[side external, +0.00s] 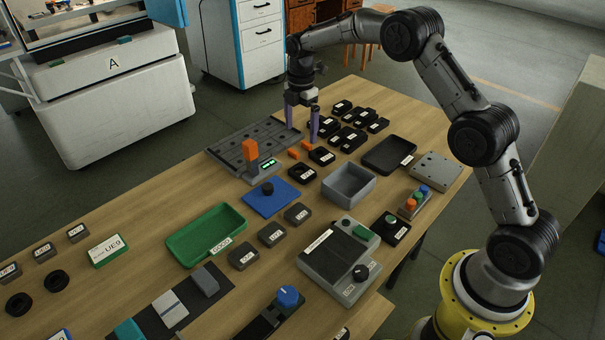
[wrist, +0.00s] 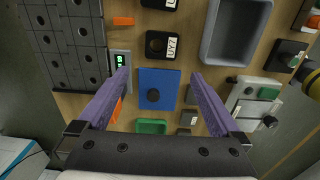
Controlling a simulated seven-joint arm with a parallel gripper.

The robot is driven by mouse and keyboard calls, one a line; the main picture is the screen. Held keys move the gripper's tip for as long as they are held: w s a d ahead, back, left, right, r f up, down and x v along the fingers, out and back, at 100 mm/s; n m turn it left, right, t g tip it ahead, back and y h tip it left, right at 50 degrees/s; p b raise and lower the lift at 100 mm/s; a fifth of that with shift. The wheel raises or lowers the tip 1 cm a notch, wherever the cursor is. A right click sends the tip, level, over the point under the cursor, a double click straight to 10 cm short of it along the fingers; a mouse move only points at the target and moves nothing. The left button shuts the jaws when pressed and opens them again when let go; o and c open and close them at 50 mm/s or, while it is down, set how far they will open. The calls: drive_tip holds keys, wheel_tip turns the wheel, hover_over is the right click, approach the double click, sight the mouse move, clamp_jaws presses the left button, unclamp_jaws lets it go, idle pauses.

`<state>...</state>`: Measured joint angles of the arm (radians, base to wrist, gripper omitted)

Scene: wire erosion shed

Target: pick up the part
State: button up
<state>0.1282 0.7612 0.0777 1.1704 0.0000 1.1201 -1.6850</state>
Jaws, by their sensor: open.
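Several orange pieces are in view; I cannot tell which one is the part. One upright orange block (side external: 250,152) stands at the front edge of the dark slotted plate (side external: 222,152). In the wrist view an orange piece (wrist: 123,21) lies at the plate's right edge, and another orange patch (wrist: 117,110) shows partly hidden by the left finger. My gripper (wrist: 160,74) has its purple fingers wide apart with nothing between them, above the table.
A blue plate with a black knob (side external: 271,198) and a grey bin (side external: 349,185) stand nearby. Several black labelled blocks (side external: 322,156) crowd the right of the fingers. A green tray (side external: 206,235) and a control box (side external: 340,262) are nearer the front.

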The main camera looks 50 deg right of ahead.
sight(302, 166)
wheel_tip(302, 166, down, 14)
drive_tip(key=shift+d+f, duration=0.15)
drive_tip(key=shift+f, duration=0.1)
drive_tip(key=c, duration=1.5)
drive_tip(key=shift+r, duration=0.15)
clamp_jaws()
